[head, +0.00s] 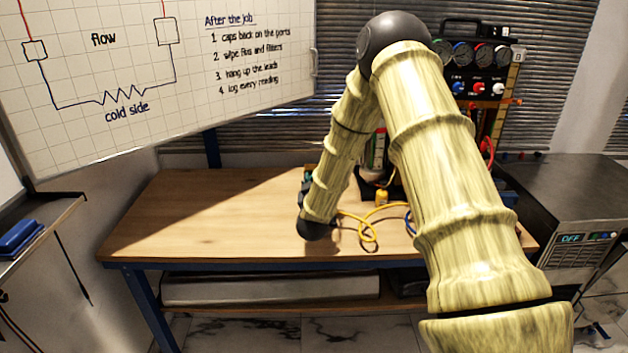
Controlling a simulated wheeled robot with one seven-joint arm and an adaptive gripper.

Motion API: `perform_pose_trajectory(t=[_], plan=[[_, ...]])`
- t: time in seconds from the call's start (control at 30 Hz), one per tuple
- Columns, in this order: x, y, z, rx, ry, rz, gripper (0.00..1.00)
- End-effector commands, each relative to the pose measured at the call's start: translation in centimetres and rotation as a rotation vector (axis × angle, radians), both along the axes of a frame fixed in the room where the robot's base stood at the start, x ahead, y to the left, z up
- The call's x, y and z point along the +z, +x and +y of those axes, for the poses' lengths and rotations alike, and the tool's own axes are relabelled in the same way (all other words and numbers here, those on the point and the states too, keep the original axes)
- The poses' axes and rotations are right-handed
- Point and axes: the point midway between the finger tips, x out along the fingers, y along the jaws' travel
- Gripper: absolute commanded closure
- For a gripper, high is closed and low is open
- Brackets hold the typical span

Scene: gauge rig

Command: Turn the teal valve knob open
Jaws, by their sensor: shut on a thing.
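My arm reaches over the wooden workbench (215,215) and bends down to a dark wrist at the bench's middle. A dark part of my arm's end shows just left of the forearm. The jaws of my gripper are hidden behind my forearm, so I cannot see what they hold. I cannot make out the teal valve knob; my arm covers part of the rig. A black gauge panel (447,30) stands at the back right, with several gauges and a blue knob (458,87), a red knob (479,88) and a white knob (498,90).
Yellow hose (369,233) lies looped on the bench beside my wrist. A small yellow-orange fitting (382,198) is behind it. A dark unit with a lit display (571,239) stands at the right. A whiteboard (150,75) hangs at upper left. The bench's left half is clear.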

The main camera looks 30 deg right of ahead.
Motion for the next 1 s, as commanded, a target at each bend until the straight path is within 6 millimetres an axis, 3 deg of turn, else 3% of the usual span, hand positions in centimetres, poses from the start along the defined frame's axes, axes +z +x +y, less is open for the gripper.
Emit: perform_pose_trajectory(t=[0.5, 1.0], plan=[[-0.36, -0.20, -0.03, -0.001, -0.231, 0.166, 1.00], [-0.45, -0.27, -0.08, -0.002, -0.283, 0.206, 1.00]])
